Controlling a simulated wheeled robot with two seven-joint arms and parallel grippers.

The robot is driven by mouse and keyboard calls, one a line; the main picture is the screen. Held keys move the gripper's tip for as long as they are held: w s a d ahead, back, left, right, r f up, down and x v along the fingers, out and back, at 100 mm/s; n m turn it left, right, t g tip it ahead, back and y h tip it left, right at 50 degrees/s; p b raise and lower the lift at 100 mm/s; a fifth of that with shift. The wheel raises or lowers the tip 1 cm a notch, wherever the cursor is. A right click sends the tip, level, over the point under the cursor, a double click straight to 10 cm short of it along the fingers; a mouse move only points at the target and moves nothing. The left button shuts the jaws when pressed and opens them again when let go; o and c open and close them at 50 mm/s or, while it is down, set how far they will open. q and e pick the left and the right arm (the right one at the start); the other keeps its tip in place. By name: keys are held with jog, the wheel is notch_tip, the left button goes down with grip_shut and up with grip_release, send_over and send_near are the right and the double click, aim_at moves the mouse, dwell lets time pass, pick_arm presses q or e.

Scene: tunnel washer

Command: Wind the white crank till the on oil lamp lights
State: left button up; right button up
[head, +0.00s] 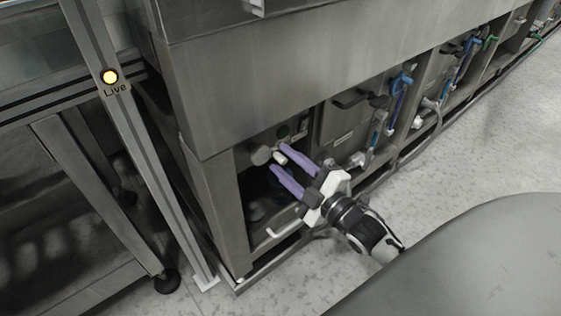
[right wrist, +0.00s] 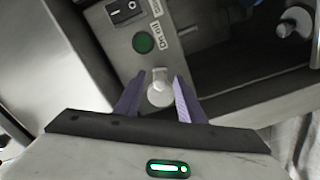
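The white crank (right wrist: 159,92) is on the grey machine panel, below the oil lamp in the right wrist view. It also shows in the head view as a pale handle (head: 280,158) beside a rounded knob. The oil lamp (right wrist: 144,42) is a round dark green lens beside its label and looks unlit; it is small and dark in the head view (head: 283,132). My right gripper (head: 275,157) has purple fingers spread open. Its tips (right wrist: 160,77) stand on either side of the crank's handle, and firm contact is not visible. My left gripper is out of view.
A black switch (right wrist: 124,11) sits above the lamp. A dark recess (right wrist: 250,75) lies right of the crank. A metal post with a lit yellow Live lamp (head: 110,76) stands left. Blue-handled valves (head: 400,82) line the machine farther right. The speckled floor (head: 490,150) is open.

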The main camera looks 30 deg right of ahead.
jog(key=shift+w, duration=1.05)
jog(key=shift+c, duration=0.2)
jog(key=c, duration=0.9)
jog(key=shift+o, duration=0.2)
jog(key=shift+a, duration=0.1)
